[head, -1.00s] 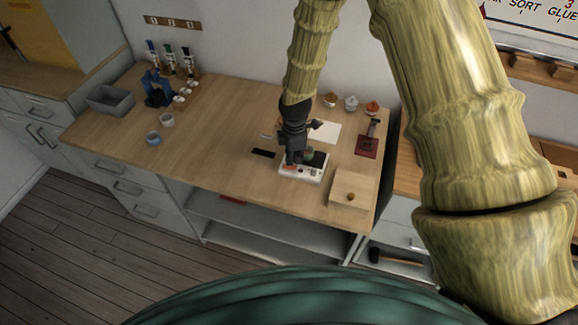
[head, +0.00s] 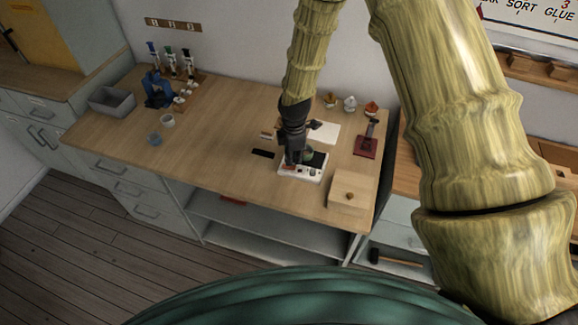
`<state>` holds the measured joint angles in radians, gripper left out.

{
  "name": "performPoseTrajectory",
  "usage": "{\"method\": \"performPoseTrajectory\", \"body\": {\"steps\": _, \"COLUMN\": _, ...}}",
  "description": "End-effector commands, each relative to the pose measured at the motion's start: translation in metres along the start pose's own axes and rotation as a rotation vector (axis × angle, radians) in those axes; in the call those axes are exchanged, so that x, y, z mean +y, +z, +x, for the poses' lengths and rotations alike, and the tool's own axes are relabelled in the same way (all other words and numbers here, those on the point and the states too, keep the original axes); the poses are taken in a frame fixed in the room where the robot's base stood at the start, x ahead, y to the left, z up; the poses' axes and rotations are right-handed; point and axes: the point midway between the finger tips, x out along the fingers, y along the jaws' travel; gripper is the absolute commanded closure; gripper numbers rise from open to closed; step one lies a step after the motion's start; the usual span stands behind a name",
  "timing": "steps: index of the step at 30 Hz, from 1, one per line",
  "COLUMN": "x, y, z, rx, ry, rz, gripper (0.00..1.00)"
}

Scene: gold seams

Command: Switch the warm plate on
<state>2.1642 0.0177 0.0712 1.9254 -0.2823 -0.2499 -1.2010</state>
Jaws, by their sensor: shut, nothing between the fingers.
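The warm plate (head: 314,172) is a small white device with a dark top and small controls along its front edge. It sits on the wooden workbench, right of centre. My gripper (head: 290,166) is shut and empty, pointing down over the left front part of the plate. A reddish spot, perhaps a switch, shows at the fingertips. I cannot tell whether the fingers touch it. A greenish round thing (head: 308,153) stands at the back of the plate, partly hidden by my gripper.
A wooden box with a knob (head: 352,188) stands close right of the plate. A white sheet (head: 326,132) and a dark red stand (head: 367,147) lie behind. A black strip (head: 262,153) lies to the left. Cups (head: 167,120) and a grey bin (head: 112,101) are far left; the bench between is clear.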

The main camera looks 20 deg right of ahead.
Motion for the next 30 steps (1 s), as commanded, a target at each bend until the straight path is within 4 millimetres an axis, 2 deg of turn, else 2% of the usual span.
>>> {"method": "performPoseTrajectory", "body": {"steps": 30, "x": 0.0000, "y": -0.0001, "z": 0.0090, "rx": 0.000, "ry": 0.000, "rz": 0.000, "gripper": 1.00}}
